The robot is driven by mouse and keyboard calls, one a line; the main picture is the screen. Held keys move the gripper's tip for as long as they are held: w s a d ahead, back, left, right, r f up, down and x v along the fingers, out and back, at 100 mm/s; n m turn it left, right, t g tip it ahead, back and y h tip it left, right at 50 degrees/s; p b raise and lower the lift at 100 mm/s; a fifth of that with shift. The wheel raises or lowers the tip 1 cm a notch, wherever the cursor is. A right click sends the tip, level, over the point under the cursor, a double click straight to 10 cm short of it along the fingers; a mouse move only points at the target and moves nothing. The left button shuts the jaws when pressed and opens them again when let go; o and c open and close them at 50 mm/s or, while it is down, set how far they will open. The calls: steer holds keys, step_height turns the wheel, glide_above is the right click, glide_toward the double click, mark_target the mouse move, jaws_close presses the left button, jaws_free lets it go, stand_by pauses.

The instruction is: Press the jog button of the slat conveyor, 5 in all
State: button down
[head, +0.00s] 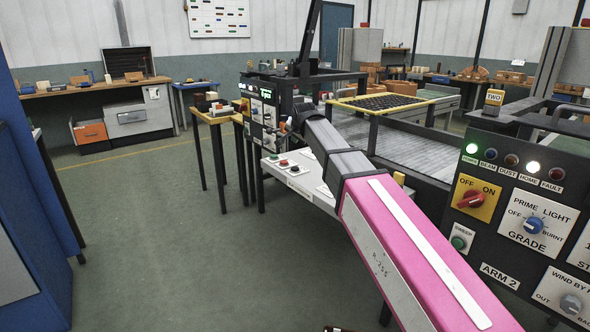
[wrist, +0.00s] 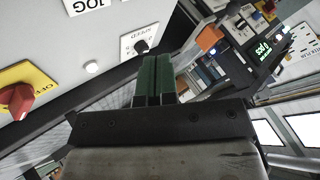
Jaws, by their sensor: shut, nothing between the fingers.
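In the wrist view, a pale panel carries a JOG label (wrist: 88,4), cut by the top edge. Below it is a small round white button or lamp (wrist: 92,68); I cannot tell whether it belongs to that label. My gripper (wrist: 166,62) has its green fingers shut together and empty. I see no clear contact. In the head view, my arm reaches toward the slat conveyor (head: 390,145) and its control panels; my gripper's tips are hidden there.
A red knob on a yellow plate (wrist: 16,101) lies at the wrist view's left. In the head view, a low white button box (head: 298,182) stands below the dark panel (head: 262,118). A second control panel (head: 520,215) is at right. Floor at left is clear.

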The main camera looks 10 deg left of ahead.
mark_target(297, 168)
steer(key=shift+f, duration=0.1)
steer(key=shift+f, duration=4.35)
steer(key=shift+f, duration=0.15)
steer(key=shift+f, duration=0.25)
steer(key=shift+f, duration=0.45)
steer(key=shift+r, duration=3.35)
